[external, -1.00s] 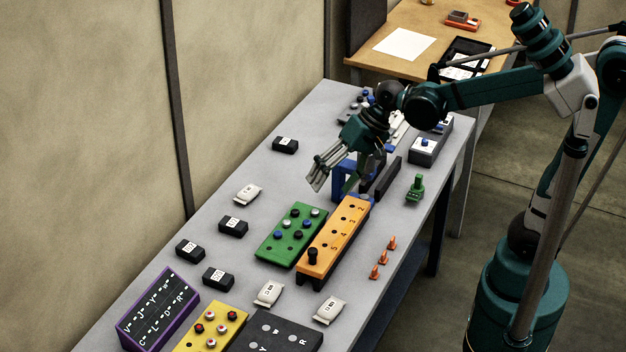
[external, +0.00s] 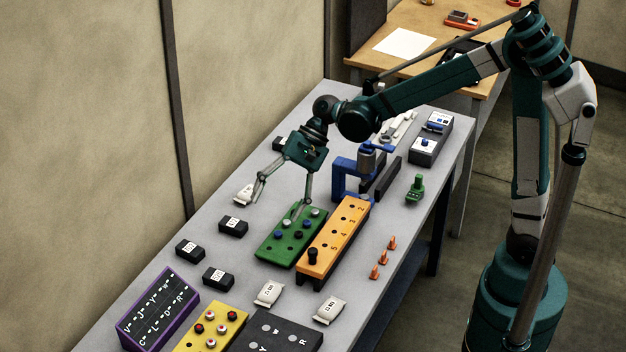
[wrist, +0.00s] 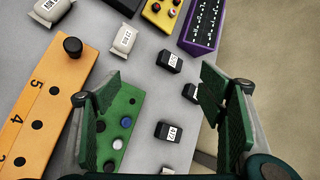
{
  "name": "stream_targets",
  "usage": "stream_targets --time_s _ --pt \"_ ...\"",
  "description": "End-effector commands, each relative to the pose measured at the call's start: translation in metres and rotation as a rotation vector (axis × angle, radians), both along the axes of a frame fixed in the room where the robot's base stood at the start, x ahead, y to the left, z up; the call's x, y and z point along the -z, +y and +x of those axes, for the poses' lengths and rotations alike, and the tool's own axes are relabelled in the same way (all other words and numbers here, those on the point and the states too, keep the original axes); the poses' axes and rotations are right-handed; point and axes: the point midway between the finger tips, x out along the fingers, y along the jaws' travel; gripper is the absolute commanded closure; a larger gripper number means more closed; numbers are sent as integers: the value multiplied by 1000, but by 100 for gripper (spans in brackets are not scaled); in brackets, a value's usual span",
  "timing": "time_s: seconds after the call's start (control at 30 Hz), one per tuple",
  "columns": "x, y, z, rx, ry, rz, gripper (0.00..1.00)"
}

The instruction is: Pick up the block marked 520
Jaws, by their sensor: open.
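Several small black blocks with white labels lie on the grey table; the printed numbers are too small for me to read surely, so I cannot tell which is 520. One block (external: 218,278) is nearest the yellow board and also shows in the wrist view (wrist: 168,62). A second block (external: 190,250) is partly hidden by a finger in the wrist view (wrist: 189,92). A third block (external: 233,227) also shows in the wrist view (wrist: 168,131). A fourth block (external: 278,143) is partly hidden behind my arm. My gripper (external: 277,207) is open and empty above the table near the green board.
The green board (external: 270,250) with knobs and the orange board (external: 325,250) lie beside the blocks. White pouches (external: 268,293) lie nearby. A purple panel (external: 158,308) and a yellow board (external: 215,325) are at the front. A blue clamp (external: 340,178) stands behind.

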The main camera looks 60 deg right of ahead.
Motion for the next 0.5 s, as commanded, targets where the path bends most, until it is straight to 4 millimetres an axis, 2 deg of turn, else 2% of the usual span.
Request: stream_targets --time_s 0.1,0.5 --pt "12 9 16 22 49 48 31" --pt "52 37 59 80 226 204 31"
